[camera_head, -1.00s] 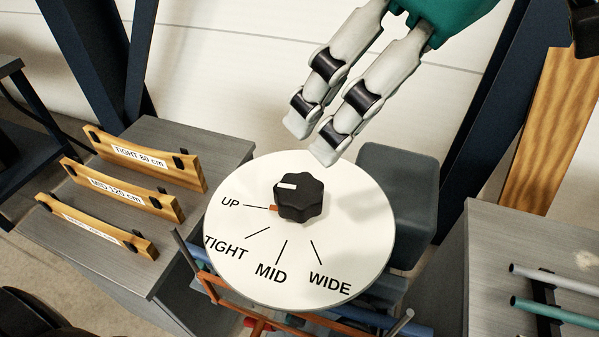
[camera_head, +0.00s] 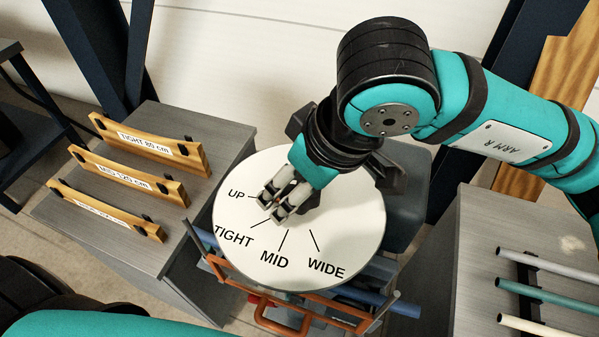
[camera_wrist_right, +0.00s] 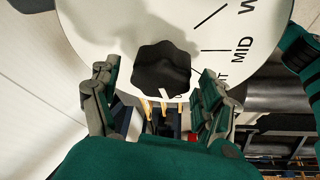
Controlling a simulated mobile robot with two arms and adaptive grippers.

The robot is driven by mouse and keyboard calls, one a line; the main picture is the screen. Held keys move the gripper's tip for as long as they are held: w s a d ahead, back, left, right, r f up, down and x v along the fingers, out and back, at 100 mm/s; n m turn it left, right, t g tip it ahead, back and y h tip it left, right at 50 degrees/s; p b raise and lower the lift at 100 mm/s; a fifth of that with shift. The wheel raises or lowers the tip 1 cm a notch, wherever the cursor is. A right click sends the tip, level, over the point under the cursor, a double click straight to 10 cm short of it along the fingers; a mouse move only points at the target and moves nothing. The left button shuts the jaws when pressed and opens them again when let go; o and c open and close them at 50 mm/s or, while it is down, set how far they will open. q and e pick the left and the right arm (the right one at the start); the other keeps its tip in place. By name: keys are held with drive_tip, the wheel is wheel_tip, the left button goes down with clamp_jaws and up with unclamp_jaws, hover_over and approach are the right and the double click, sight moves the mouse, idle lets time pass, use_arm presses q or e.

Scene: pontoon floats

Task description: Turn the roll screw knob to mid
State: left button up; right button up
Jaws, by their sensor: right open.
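The round white dial plate (camera_head: 345,245) carries the printed words UP, TIGHT, MID and WIDE with short lines. In the head view my right gripper (camera_head: 277,206) is over the plate's middle and hides the black knob. In the right wrist view the lobed black knob (camera_wrist_right: 162,66) lies between the two spread fingers of that gripper. A gap shows on each side of the knob, so the gripper is open around it. The knob's white mark faces the gripper side, near the partly hidden UP label, away from MID. My left gripper is not in view.
A grey cabinet (camera_head: 135,235) at left bears several labelled wooden boards (camera_head: 150,145). A grey bench (camera_head: 470,270) at right holds coloured rods (camera_head: 545,293). Orange tubing (camera_head: 285,322) and a blue bar lie below the plate's front edge.

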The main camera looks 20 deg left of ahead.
drive_tip(key=shift+a+f, duration=0.1)
drive_tip(key=shift+f, duration=0.15)
